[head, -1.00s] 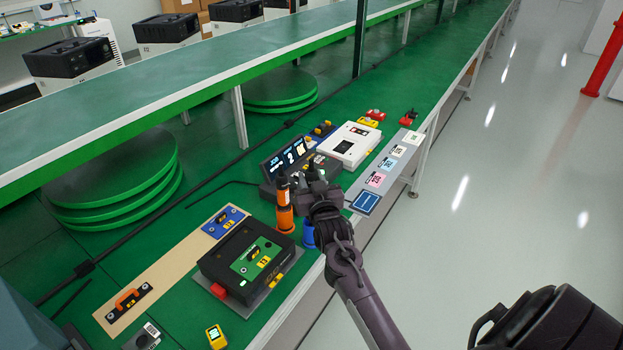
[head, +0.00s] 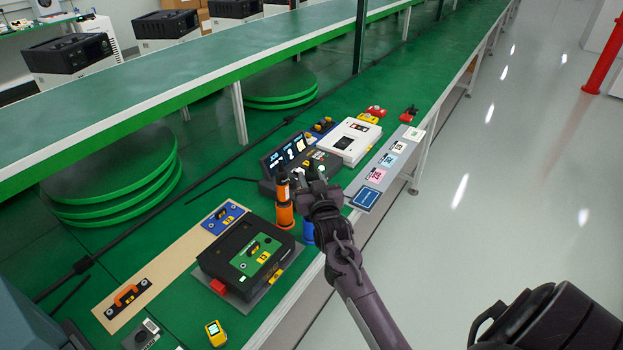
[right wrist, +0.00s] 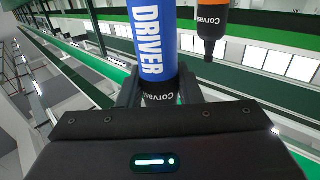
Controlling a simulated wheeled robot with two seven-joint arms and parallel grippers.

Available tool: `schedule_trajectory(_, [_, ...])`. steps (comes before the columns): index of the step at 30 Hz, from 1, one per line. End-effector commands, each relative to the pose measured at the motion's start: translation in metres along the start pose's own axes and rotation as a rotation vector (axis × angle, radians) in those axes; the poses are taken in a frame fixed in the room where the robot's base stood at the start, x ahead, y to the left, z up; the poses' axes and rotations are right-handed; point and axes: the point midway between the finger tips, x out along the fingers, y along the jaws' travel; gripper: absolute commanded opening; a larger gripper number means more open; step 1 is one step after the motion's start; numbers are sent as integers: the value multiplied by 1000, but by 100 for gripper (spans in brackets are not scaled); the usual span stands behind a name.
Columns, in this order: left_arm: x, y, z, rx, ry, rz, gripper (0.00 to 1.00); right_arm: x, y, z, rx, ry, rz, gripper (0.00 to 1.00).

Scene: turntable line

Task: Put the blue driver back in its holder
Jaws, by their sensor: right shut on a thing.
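My right gripper (head: 312,196) is shut on the black, Corvus-marked part of the blue driver (right wrist: 160,98), low in the right wrist view. A blue cylinder marked DRIVER (right wrist: 151,40) lines up with that black part. In the head view the blue holder (head: 307,232) shows partly behind my right gripper and arm. How deep the driver sits in the holder is hidden. An orange holder (head: 286,218) with a dark-topped driver stands just left of it; this orange tool (right wrist: 213,18) also shows in the wrist view. My left gripper is not in view.
A black case with a green panel (head: 247,262) lies on the green bench, left of the holders. A console with a screen (head: 285,155) and a white box (head: 350,141) stand behind. A grey strip with cards (head: 387,165) runs along the right edge, beside open floor.

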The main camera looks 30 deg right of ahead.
Motion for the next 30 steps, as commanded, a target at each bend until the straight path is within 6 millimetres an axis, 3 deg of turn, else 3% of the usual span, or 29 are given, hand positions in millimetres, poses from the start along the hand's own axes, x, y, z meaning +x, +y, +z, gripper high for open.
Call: schedule_trajectory(30, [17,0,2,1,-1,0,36,0,0,23,0,3,0,0])
